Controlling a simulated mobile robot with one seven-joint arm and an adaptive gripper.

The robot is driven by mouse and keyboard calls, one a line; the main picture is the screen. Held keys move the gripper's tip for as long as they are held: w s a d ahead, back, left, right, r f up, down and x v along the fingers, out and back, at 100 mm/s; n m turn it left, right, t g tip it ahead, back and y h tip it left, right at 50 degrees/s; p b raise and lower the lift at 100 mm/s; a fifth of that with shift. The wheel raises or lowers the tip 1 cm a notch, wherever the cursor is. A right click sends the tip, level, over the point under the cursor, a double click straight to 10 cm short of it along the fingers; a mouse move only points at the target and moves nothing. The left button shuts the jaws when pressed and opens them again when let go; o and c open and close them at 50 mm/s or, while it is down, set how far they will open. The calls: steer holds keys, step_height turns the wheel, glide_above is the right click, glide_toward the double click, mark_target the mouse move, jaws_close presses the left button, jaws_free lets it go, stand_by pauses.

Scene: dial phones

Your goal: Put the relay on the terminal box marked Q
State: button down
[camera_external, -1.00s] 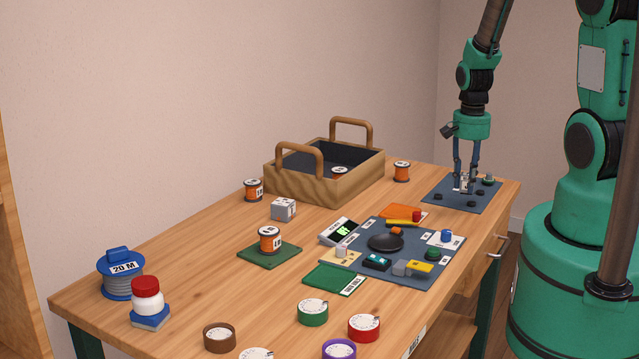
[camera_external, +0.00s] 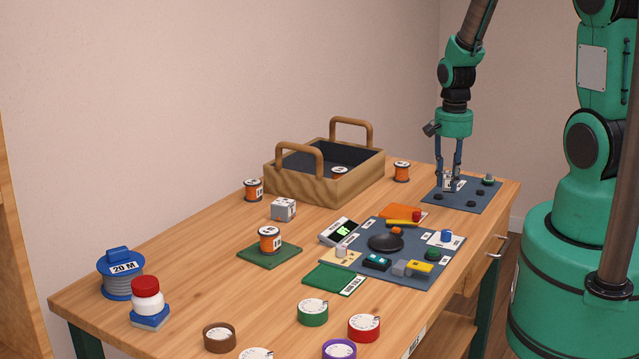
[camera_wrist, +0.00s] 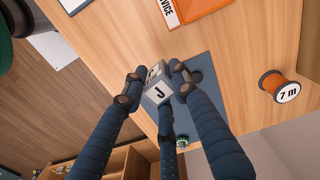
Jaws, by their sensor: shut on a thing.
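My gripper (camera_external: 450,180) is shut on a small pale grey block (camera_wrist: 157,92) over the dark blue mat at the far right end of the table. In the wrist view a dark letter like a J shows on one face of the block, with dark marks on another face. I cannot tell whether the block touches the mat. A similar grey-white cube (camera_external: 284,209) sits on the table in front of the wooden crate; its markings are too small to read. I cannot make out a Q on anything.
The dark blue mat (camera_external: 434,195) holds several small dark round pieces. A wooden crate (camera_external: 325,187) with two handles stands at the back. Orange spools stand around it, one (camera_wrist: 279,87) marked 7 m. A crowded blue-grey panel (camera_external: 400,270) lies mid-table. Bare wood surrounds the grey-white cube.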

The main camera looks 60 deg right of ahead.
steer(key=w+a+r+n, duration=0.2)
steer(key=w+a+n, duration=0.1)
steer(key=w+a, duration=0.7)
steer(key=w+a+r+n, duration=0.2)
steer(key=w+a, duration=0.8)
steer(key=a, duration=0.6)
steer(key=shift+a+n+p, duration=0.3)
steer(key=shift+n+p, duration=0.1)
steer(key=shift+p, duration=0.05)
steer(key=shift+w, duration=0.1)
steer(key=b, duration=0.2)
glide_above(282, 202)
steer(key=shift+f, duration=0.8)
steer(key=shift+f, duration=0.15)
steer(key=shift+f, duration=1.65)
steer(key=shift+f+b, duration=0.15)
steer(key=shift+b, duration=0.15)
steer(key=c, duration=1.4)
jaws_free()
steer(key=shift+o, duration=0.2)
